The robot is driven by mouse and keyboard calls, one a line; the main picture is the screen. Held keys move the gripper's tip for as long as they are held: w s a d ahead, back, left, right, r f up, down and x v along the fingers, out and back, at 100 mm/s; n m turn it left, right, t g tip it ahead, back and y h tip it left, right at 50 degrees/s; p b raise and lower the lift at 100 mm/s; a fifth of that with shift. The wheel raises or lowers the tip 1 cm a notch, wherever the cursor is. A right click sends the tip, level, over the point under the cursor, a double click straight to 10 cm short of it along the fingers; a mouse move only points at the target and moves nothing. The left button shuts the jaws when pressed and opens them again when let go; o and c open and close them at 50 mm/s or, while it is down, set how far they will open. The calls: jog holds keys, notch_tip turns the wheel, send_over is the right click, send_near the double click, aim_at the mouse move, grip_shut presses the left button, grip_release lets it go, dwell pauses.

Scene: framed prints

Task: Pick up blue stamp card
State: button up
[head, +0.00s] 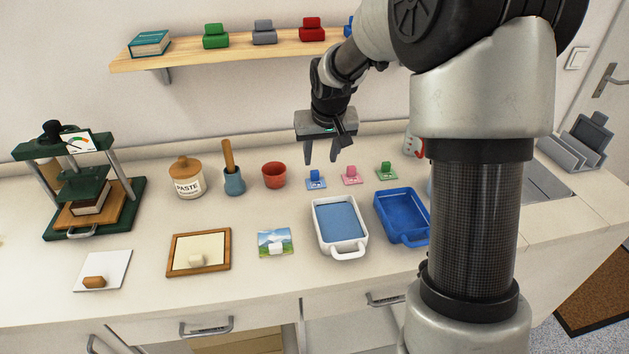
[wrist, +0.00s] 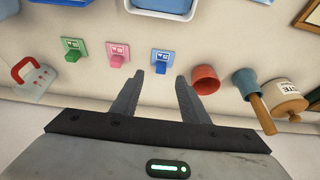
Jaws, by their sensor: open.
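The blue stamp card (head: 315,180) lies on the counter, left of a pink one (head: 350,175) and a green one (head: 386,171). Each card has a small block of its own colour on it. My gripper (head: 321,159) is open and empty, above the counter and behind the blue card in the head view. Its fingers also show in the wrist view (wrist: 162,80), pointing towards the card row. Nothing hides the blue card.
A red cup (head: 273,175) stands left of the blue card, then a mortar with pestle (head: 234,180) and a paste jar (head: 187,178). A white tray (head: 349,254) and a blue tray (head: 417,240) lie in front. A wooden shelf (head: 180,58) is above.

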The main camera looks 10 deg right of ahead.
aim_at(315, 173)
jog(key=x, duration=0.4)
jog(key=shift+w+a+b+x, duration=0.1)
jog(key=shift+w+b+x, duration=0.1)
jog(key=shift+x, duration=0.7)
jog(key=shift+w+a+b+x, duration=0.1)
jog(key=shift+w+b+x, duration=0.05)
jog(key=shift+x, duration=0.75)
jog(key=shift+w+b+x, duration=0.15)
jog(key=shift+b+x, duration=0.05)
jog(key=shift+x, duration=0.7)
jog(key=shift+r, duration=0.2)
grip_shut()
